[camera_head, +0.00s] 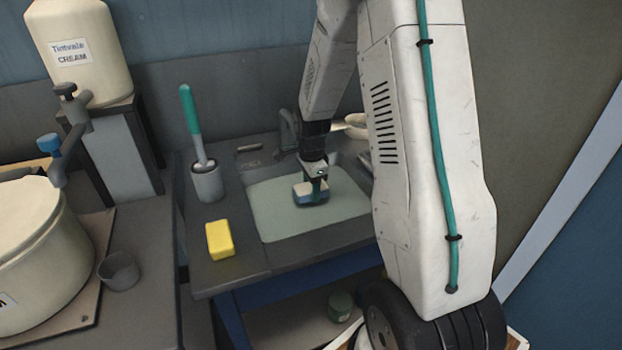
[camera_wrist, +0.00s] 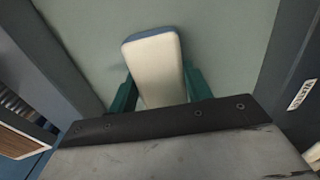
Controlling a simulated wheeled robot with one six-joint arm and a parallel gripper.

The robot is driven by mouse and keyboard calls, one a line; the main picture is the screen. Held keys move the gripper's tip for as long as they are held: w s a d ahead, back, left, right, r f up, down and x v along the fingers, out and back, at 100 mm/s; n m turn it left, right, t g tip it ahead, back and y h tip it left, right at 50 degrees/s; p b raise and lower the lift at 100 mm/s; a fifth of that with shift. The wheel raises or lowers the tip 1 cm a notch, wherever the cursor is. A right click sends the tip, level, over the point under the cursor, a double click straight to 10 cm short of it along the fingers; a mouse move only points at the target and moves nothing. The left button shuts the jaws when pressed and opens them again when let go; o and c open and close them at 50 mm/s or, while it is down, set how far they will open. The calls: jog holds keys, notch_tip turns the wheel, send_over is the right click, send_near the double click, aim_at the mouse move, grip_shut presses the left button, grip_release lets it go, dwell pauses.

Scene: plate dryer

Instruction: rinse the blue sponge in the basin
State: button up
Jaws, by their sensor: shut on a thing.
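The blue sponge (camera_head: 307,194) has a white face on top and blue below. My gripper (camera_head: 316,185) is shut on it and holds it over the pale green basin (camera_head: 270,215), in the area of its middle. In the wrist view the sponge (camera_wrist: 154,62) shows its white face with a blue edge at the far end. The green fingers of my gripper (camera_wrist: 158,92) sit on both sides of it. I cannot tell whether the sponge touches the basin's bottom or water.
A yellow sponge (camera_head: 219,239) lies on the counter left of the basin. A brush with a green handle (camera_head: 190,115) stands in a grey holder (camera_head: 207,183). A tap (camera_head: 288,130) is behind the basin. A large cream pot (camera_head: 35,260) and grey cup (camera_head: 119,271) are at left.

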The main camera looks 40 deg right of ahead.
jog(key=shift+f, duration=4.1)
